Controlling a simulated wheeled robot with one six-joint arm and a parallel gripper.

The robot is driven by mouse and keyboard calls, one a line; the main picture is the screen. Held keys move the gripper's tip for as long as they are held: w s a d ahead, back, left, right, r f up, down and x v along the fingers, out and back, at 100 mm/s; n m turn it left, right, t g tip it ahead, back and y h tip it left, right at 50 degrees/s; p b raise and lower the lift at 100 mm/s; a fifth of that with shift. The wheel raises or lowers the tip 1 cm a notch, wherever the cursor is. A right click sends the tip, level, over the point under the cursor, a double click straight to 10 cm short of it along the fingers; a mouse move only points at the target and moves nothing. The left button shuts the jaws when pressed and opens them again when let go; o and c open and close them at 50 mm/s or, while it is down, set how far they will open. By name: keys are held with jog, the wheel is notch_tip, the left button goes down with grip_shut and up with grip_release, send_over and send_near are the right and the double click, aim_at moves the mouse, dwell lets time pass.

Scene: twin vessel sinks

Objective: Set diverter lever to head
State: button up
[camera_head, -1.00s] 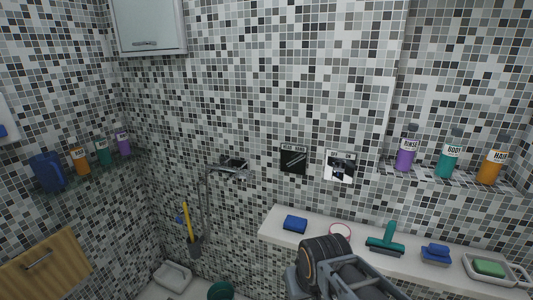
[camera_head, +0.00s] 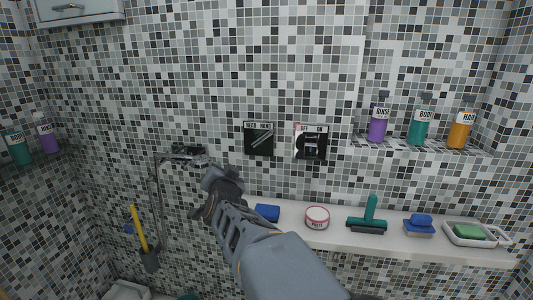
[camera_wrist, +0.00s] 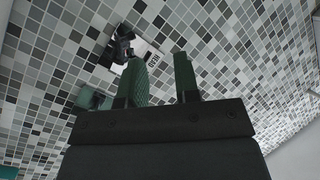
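The diverter plate (camera_head: 259,139) is a dark square on the mosaic wall, labelled HEAD HAND along its top. A pale diagonal lever shape shows on it, but I cannot tell its exact setting. My gripper (camera_wrist: 160,60) is open and empty in the wrist view, its two green fingers apart and pointing towards the wall. In the head view my arm reaches up to the left, its dark end below and left of the plate; the fingertips are not clear there. The wrist view shows a tilted, labelled pale plate with a black knob (camera_wrist: 123,43), apart from the fingers.
A second plate with a dark control (camera_head: 311,143) is right of the diverter. The shower fitting (camera_head: 184,155) is left. A shelf (camera_head: 410,244) below holds a blue sponge (camera_head: 267,212), a round tub (camera_head: 317,217) and a green squeegee (camera_head: 367,216). Bottles stand upper right.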

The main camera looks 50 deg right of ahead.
aim_at(267, 137)
jog(key=s+d+r+m+g+h+b, duration=0.2)
jog(key=s+d+m+g+h, duration=0.2)
jog(key=d+m+h, duration=0.5)
jog(key=shift+n+y, duration=0.6)
jog(key=shift+n, duration=0.1)
jog(key=x, duration=1.1)
jog(key=shift+s+d+r+p, duration=0.1)
jog(key=shift+d+p, duration=0.2)
jog(key=shift+p, duration=0.1)
jog(key=shift+x, duration=0.8)
grip_shut()
